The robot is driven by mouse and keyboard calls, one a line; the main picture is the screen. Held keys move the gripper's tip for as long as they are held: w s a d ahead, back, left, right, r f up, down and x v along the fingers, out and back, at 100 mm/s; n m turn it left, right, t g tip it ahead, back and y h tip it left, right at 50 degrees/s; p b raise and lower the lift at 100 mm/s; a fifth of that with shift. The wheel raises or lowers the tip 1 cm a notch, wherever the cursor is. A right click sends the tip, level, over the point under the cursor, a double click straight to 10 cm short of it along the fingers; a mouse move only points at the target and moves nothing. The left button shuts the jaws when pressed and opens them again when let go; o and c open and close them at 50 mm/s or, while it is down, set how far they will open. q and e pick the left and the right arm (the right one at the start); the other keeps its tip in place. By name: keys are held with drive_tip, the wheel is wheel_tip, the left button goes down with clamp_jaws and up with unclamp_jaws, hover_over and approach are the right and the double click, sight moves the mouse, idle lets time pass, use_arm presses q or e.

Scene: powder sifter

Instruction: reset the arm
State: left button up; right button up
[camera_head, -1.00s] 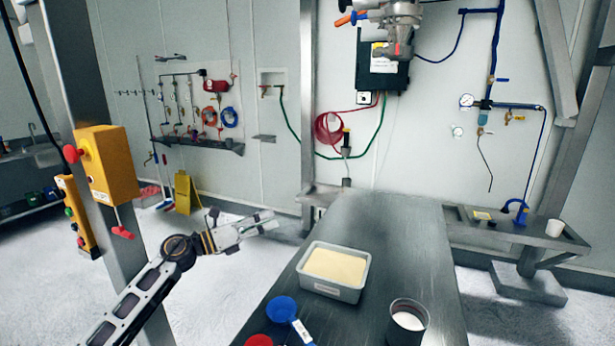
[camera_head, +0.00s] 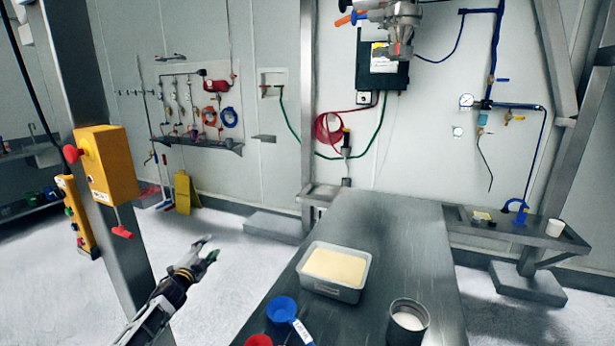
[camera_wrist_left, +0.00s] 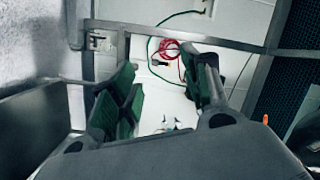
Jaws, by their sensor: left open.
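My left gripper (camera_head: 207,250) is open and empty in the head view. It is over the floor to the left of the steel table, apart from everything on it. In the left wrist view its two green-padded fingers (camera_wrist_left: 160,95) stand apart with nothing between them, with the wall behind. My right gripper is in neither view.
On the steel table (camera_head: 400,225) stand a grey bin of pale powder (camera_head: 335,290), a blue scoop (camera_head: 282,310), a red item (camera_head: 259,340) and a metal cup of white powder (camera_head: 409,325). A post with a yellow control box (camera_head: 110,165) stands at left.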

use_arm(q)
drive_tip(key=s+a+f+n+g+y, duration=0.1)
drive_tip(key=s+a+f+n+g, duration=0.3)
drive_tip(key=f, duration=0.8)
drive_tip(key=s+a+f+n+g+y, duration=0.1)
drive_tip(key=s+f+n+y, duration=0.1)
drive_tip(key=s+f, duration=0.65)
drive_tip(key=s+a+f+n+g+y, duration=0.1)
drive_tip(key=s+a+f+n+g, duration=0.15)
drive_tip(key=f, duration=1.15)
drive_tip(key=s+d+f+n+g, duration=0.2)
drive_tip(key=s+d+f+g, duration=0.1)
drive_tip(key=s+f, duration=1.05)
drive_tip(key=s+d+f+n+g, duration=0.1)
drive_tip(key=s+d+f+g, duration=0.1)
drive_tip(key=s+f, duration=1.1)
drive_tip(key=s+d+f+g, duration=0.1)
drive_tip(key=s+d, duration=0.1)
drive_tip(key=s, duration=0.8)
drive_tip(key=s+d+f+g, duration=0.1)
drive_tip(key=s+d+f, duration=0.1)
drive_tip(key=s, duration=0.9)
drive_tip(key=s+d+f+g+h, duration=0.1)
drive_tip(key=s+d, duration=0.3)
drive_tip(key=s, duration=0.7)
drive_tip(key=shift+f+g, duration=0.2)
drive_tip(key=shift+g, duration=0.25)
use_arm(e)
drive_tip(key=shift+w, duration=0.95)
